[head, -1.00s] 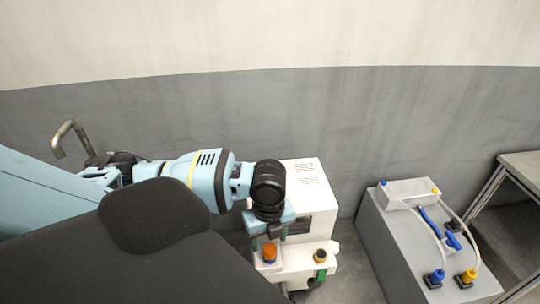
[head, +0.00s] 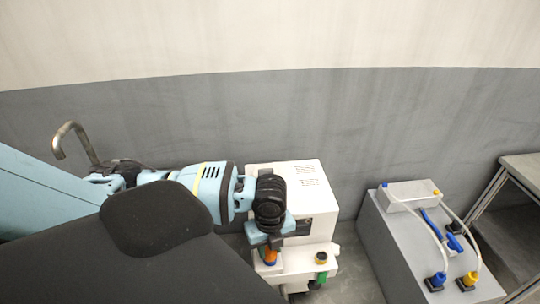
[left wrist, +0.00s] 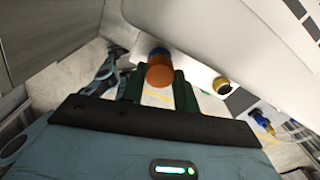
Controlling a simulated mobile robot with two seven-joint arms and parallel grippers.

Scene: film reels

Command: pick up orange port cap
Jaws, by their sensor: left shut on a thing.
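The orange port cap (head: 270,257) sits on the white machine (head: 300,262), on its low front ledge. It also shows in the left wrist view (left wrist: 159,74), with a blue ring behind it. My left gripper (head: 268,254) reaches down over the cap from above. In the left wrist view its dark green fingers (left wrist: 159,88) stand on both sides of the cap and are shut on it. The cap still looks to be at its port; I cannot tell whether it is seated or loose. My right gripper is not in view.
A second port with a yellow ring (head: 321,258) is to the right on the same ledge. A grey box (head: 400,250) with blue and yellow plugs (head: 437,278) and white hoses stands further right. A grey table (head: 520,165) is at the right edge.

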